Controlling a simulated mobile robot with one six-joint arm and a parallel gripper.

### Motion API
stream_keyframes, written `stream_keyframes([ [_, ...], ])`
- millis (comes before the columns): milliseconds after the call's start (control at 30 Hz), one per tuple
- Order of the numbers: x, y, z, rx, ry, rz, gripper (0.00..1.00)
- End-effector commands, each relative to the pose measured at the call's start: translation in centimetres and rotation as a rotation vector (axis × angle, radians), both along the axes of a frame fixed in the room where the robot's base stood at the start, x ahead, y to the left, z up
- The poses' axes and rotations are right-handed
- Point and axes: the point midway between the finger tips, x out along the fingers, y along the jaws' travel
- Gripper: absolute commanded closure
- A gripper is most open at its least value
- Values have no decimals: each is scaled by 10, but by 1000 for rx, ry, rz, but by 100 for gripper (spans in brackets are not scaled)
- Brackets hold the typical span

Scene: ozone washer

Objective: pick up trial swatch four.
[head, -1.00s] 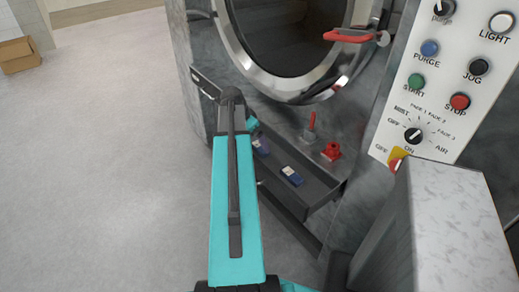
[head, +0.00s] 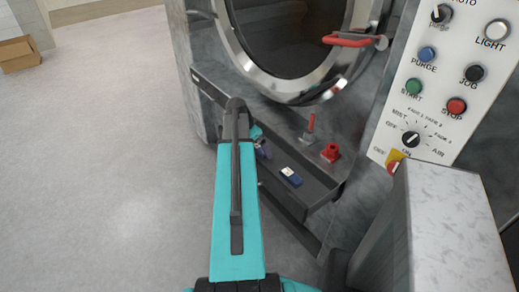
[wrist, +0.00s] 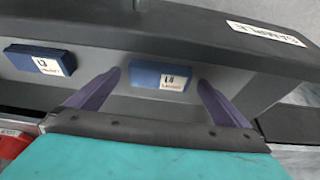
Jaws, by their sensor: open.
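My gripper (wrist: 158,78) is open, with its two purple fingers spread in the wrist view. A dark blue swatch (wrist: 172,82) with a white label shows between the fingertips, beyond them in the grey tray (wrist: 110,82). I cannot tell whether the fingers reach down beside it. A second blue swatch (wrist: 27,57) with a white label lies to the left, outside the fingers. The label numbers are too small and turned to read surely. In the head view one blue swatch (head: 291,176) lies in the tray. My arm mostly hides my gripper and the tray's left part there.
The tray has a raised dark rim, with a white label (wrist: 262,33) in the wrist view. A red-handled valve (head: 309,127) and a red fitting (head: 331,152) stand behind the tray. The washer door (head: 290,35) is above, with the control panel (head: 440,85) at right.

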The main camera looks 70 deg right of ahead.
Motion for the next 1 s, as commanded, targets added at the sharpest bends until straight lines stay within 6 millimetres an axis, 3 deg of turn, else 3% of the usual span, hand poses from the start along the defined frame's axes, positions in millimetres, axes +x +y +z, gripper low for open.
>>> stream_keyframes([
  [667,-1,-2,-6,0,0,0,0],
  [933,-1,-1,-6,0,-1,0,42],
  [1000,-1,-1,-5,0,-1,0,45],
])
